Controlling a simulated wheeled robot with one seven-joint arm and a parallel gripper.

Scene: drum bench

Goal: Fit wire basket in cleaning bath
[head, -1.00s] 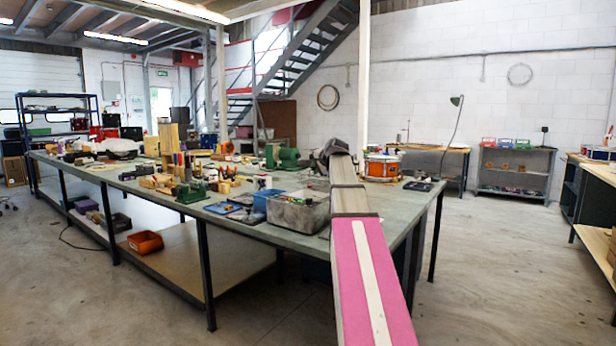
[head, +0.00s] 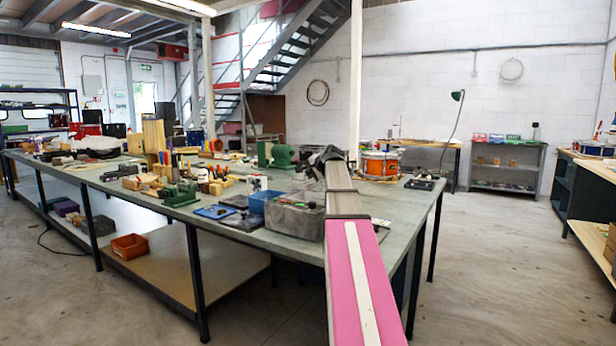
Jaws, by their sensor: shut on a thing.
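My arm reaches away over the right part of the workbench (head: 390,220). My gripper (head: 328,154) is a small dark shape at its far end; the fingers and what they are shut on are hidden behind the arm. I cannot make out a wire basket anywhere. A grey open tub (head: 293,222) stands on the bench just left of the arm, with small dark and green things in it. I cannot tell whether it is the cleaning bath. My gripper is beyond this tub, farther back over the bench.
An orange drum (head: 379,166) stands right of my gripper near the bench's far right corner. A blue bin (head: 263,203), a green machine (head: 276,155) and wooden blocks crowd the bench to the left. An orange tray (head: 129,247) lies on the lower shelf. Floor at right is open.

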